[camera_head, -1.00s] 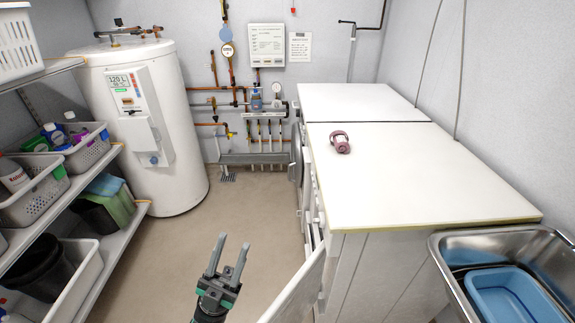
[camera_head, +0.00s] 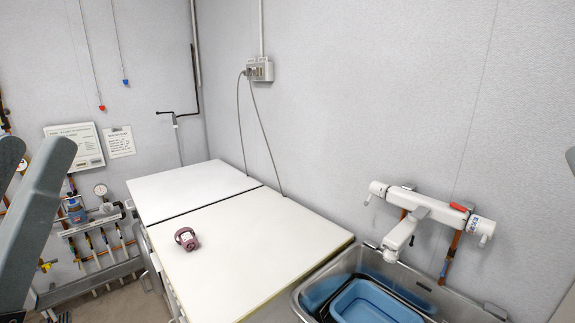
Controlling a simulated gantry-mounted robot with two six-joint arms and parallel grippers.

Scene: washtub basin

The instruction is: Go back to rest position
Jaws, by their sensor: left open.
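My left gripper (camera_head: 33,150) is large and close at the left edge of the head view. Its two grey fingers point up and stand apart, with nothing between them. The picture edge cuts off part of it. A small dark grey piece at the right edge may be a fingertip of my right gripper; too little shows to tell its state. A mauve object with a looped top (camera_head: 187,239) sits on the white worktop (camera_head: 250,240), well away from the left gripper.
A steel basin (camera_head: 310,306) with a blue tub (camera_head: 372,303) stands at the lower right, below a white wall tap (camera_head: 420,210). Pipes and a gauge (camera_head: 100,190) line the left wall. A socket box (camera_head: 262,69) hangs above the worktop.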

